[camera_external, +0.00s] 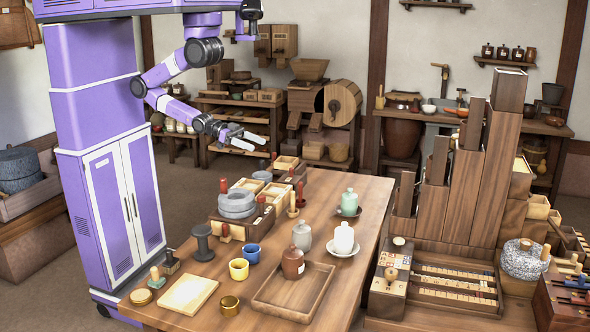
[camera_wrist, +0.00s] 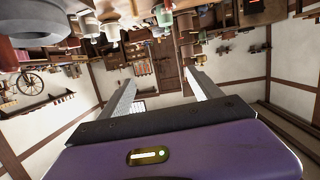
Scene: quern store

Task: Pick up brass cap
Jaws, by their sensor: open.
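A small brass cap (camera_external: 229,305), round and gold-coloured, stands on the wooden table (camera_external: 372,200) near its front edge in the external view. It sits between a pale square board (camera_external: 188,294) and a brown wooden tray (camera_external: 293,292). My gripper (camera_external: 257,142) is open and empty, held in the air above and beyond the far left part of the table, well away from the cap. In the wrist view my gripper (camera_wrist: 160,82) shows two spread fingers with nothing between them. The room appears upside down there, and I cannot make out the cap.
A yellow cup (camera_external: 239,269), a blue cup (camera_external: 251,253) and a dark spool (camera_external: 203,242) stand behind the cap. A brown jar (camera_external: 292,263) is in the tray. A grey stone quern (camera_external: 237,204) and lidded jars stand farther back. Bare table lies along the right edge.

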